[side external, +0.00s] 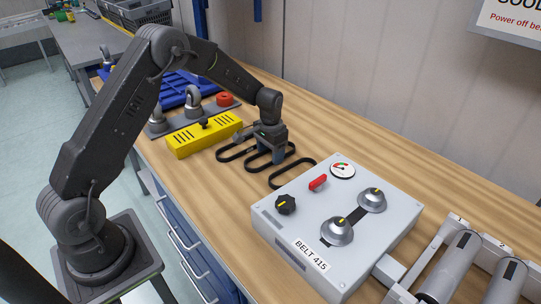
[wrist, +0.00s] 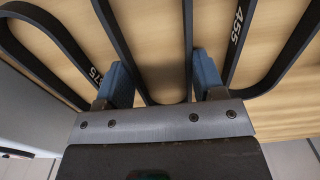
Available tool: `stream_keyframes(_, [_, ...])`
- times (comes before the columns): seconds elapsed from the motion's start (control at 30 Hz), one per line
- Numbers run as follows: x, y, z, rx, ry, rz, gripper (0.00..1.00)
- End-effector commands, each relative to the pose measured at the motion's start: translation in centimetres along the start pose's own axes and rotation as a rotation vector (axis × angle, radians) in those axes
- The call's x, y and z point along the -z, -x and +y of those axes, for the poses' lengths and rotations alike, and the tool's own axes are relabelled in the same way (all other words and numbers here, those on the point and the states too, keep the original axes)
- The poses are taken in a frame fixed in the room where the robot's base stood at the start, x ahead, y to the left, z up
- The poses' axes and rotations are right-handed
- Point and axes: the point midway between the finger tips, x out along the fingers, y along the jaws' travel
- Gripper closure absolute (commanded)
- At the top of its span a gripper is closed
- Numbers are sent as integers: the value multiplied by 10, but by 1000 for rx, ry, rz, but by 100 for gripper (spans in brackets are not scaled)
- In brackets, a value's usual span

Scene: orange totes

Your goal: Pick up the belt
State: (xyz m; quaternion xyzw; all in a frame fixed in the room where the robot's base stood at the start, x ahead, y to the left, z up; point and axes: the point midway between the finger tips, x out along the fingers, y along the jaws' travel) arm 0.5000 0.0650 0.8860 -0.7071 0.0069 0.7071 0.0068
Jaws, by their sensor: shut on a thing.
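Several black belts lie on the wooden bench. The middle belt (side external: 251,166) is at my gripper (side external: 277,157), which points down at it. In the wrist view, this belt (wrist: 188,50) runs as a narrow loop between the two blue fingers of my gripper (wrist: 162,72). The gripper is shut on it; the exact contact is partly hidden. A left belt (side external: 222,156) lies beside it, its printed number partly hidden by a finger in the wrist view. A right belt (side external: 275,183) lies close to the grey box. A belt marked 455 (wrist: 237,22) passes right of the fingers.
A grey control box (side external: 300,215) labelled BELT 415, with knobs, pulleys, a red switch and a gauge, stands in front right. A yellow block (side external: 205,136) and a plate with metal fittings (side external: 193,100) stand left. Rollers (side external: 455,265) are at lower right. The bench behind is clear.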

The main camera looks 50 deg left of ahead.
Motion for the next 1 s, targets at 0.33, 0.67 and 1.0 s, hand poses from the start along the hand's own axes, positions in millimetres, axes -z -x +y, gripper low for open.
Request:
stream_keyframes(0.33, [1,19,0,1,0,4,60])
stream_keyframes(0.67, [-29,69,-37,1,6,2,60])
stream_keyframes(1.0, [-66,104,-82,1,2,2,60])
